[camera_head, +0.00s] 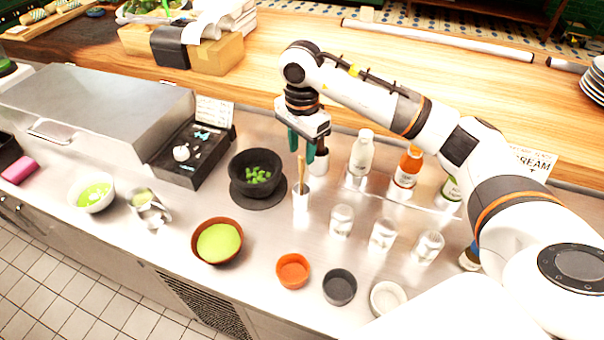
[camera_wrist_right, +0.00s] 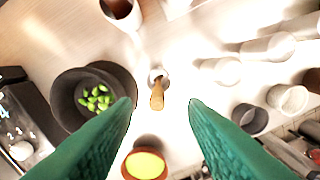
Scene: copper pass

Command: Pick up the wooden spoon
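The wooden spoon (camera_head: 301,171) stands upright, handle up, in a small white cup (camera_head: 301,199) on the steel counter. In the right wrist view the spoon (camera_wrist_right: 157,95) shows end-on, rising from the cup (camera_wrist_right: 157,73). My right gripper (camera_head: 306,152) has green fingers, points down and is open. In the head view its fingers are close to the spoon's top. In the right wrist view the spoon lies between the two spread fingers (camera_wrist_right: 160,103), with clear gaps on both sides; contact is not seen. My left gripper is not in view.
A dark bowl with green pieces (camera_head: 257,172) stands left of the cup. A brown bowl of green liquid (camera_head: 218,241) is in front. Bottles (camera_head: 361,153) and several white cans (camera_head: 381,235) stand to the right. An orange bowl (camera_head: 292,271) is near the front edge.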

